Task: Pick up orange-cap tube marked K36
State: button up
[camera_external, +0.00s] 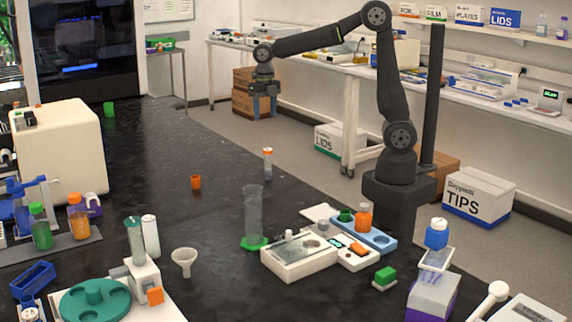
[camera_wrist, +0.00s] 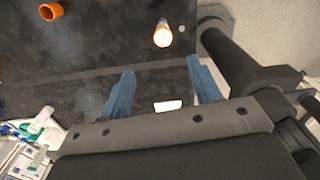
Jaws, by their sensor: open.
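A slim clear tube with an orange cap (camera_external: 267,164) stands upright on the black bench, near its right edge. In the wrist view the tube (camera_wrist: 162,35) shows near the top, beyond my fingertips and between their lines. Its marking is too small to read, so I cannot confirm K36. My gripper (camera_external: 264,88) hangs above and behind the tube in the external view, apart from it. In the wrist view my gripper (camera_wrist: 160,68) has its two blue fingers spread wide, with nothing held between them.
An orange cup (camera_external: 195,182) stands left of the tube; it also shows in the wrist view (camera_wrist: 50,11). A tall clear cylinder on a green base (camera_external: 254,215) stands nearer the camera. A white balance-like device (camera_external: 300,258) is beside it. The bench around the tube is clear.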

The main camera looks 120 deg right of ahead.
aim_at(268, 149)
notch_tip(268, 149, down, 12)
jog(key=shift+r, duration=0.15)
jog(key=shift+s+a+f, duration=0.15)
jog(key=shift+f, duration=1.2)
jog(key=shift+s+a+f, duration=0.1)
jog(key=shift+a+f, duration=0.05)
jog(key=shift+f, duration=1.15)
jog(key=shift+c, duration=0.5)
jog(key=c, duration=0.9)
